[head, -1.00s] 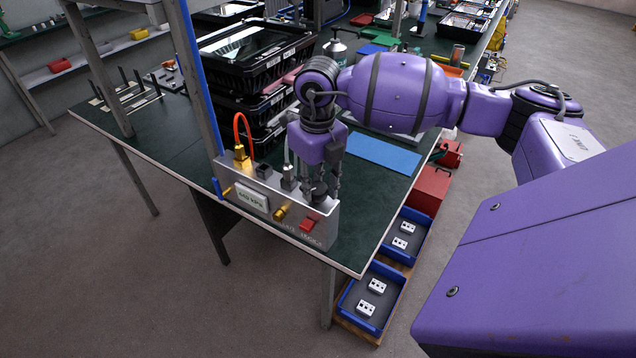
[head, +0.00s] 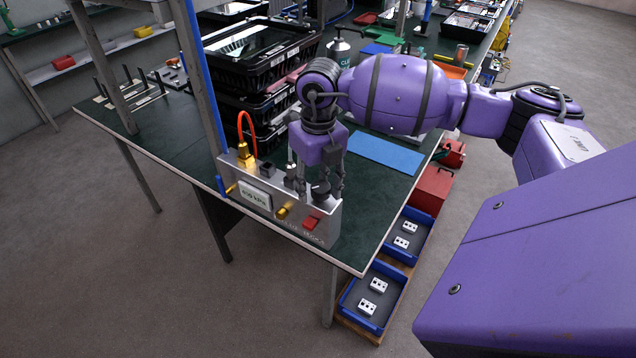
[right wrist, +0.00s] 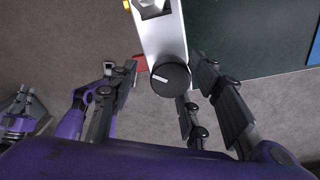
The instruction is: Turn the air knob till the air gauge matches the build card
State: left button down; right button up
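The silver air box (head: 322,232) sits at the table corner with a small white gauge display (head: 255,195) on its front. The digits are too small to read surely. The black round air knob (right wrist: 170,79) is on top of the box, its white mark pointing left in the right wrist view. My right gripper (head: 322,188) points down over the box's right end. In the right wrist view its fingers (right wrist: 168,85) are open on both sides of the knob, with gaps visible. Part of what looks like my left gripper (right wrist: 22,110) shows at the left edge. I see no build card.
A red switch (head: 312,219) and brass fittings (head: 283,211) are on the box front. An orange hose (head: 247,130) rises from its left end, beside a grey post (head: 200,85). Black crates (head: 262,70) stand behind. A blue mat (head: 385,153) lies to the right.

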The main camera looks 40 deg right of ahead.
aim_at(319, 187)
jog(key=shift+d+r, duration=0.1)
jog(key=shift+d, duration=0.1)
jog(key=shift+r, duration=0.2)
notch_tip(319, 187, up, 12)
jog(key=shift+f, duration=0.25)
jog(key=shift+d, duration=0.1)
dwell(0.5)
